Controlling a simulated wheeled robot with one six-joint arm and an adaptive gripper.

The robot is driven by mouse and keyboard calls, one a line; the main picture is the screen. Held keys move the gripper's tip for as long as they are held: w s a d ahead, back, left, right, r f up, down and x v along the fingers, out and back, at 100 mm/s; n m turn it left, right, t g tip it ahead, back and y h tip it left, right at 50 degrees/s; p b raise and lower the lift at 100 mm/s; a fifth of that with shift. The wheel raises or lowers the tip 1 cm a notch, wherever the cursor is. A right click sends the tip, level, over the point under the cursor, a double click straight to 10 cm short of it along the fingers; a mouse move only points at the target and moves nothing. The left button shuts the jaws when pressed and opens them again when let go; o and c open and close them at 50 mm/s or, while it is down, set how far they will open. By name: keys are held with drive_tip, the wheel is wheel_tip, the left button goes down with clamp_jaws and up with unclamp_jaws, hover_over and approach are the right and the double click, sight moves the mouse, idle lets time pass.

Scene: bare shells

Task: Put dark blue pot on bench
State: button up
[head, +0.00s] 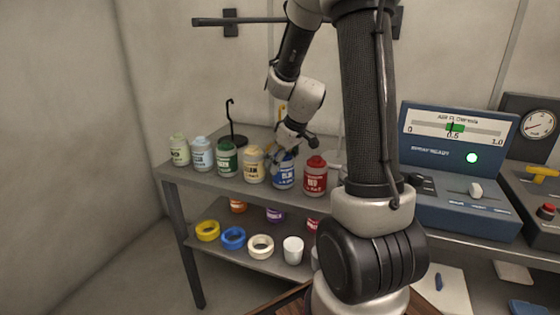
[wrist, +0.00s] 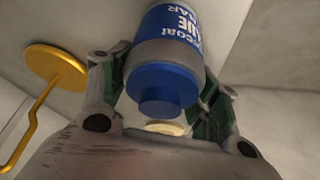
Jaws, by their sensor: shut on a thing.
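The dark blue pot (head: 284,174) has a blue lid and a white-lettered label. In the head view it is upright in the row of pots on the upper bench top (head: 170,173), between a cream pot (head: 253,166) and a red pot (head: 315,178). My gripper (head: 285,156) reaches down over it from above and is shut on it. In the wrist view the blue pot (wrist: 165,72) sits between the two fingers (wrist: 160,88), lid toward the camera. The fingers hide part of its sides. I cannot tell whether its base touches the bench top.
Light green (head: 180,151), light blue (head: 201,156) and green (head: 227,161) pots stand left in the row. A black hook stand (head: 232,138) is behind. Tape rings, including a yellow one (head: 207,231), and a white cup (head: 293,250) are on the lower shelf. A blue instrument (head: 455,175) stands right.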

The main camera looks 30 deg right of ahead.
drive_tip(key=shift+f, duration=0.15)
drive_tip(key=o, duration=1.3)
drive_tip(key=shift+c, duration=0.2)
drive_tip(key=shift+r, duration=0.5)
drive_tip(key=v, duration=1.1)
drive_tip(key=s+a+r+m, duration=0.2)
drive_tip(key=s+a, duration=0.1)
drive_tip(key=s, duration=0.7)
drive_tip(key=s+a+r+m+h, duration=0.1)
drive_tip(key=s+a+r+m, duration=0.1)
drive_tip(key=s, duration=0.9)
drive_tip(key=shift+a+r+h, duration=0.3)
drive_tip(key=shift+a+r, duration=0.05)
drive_tip(key=shift+a, duration=0.25)
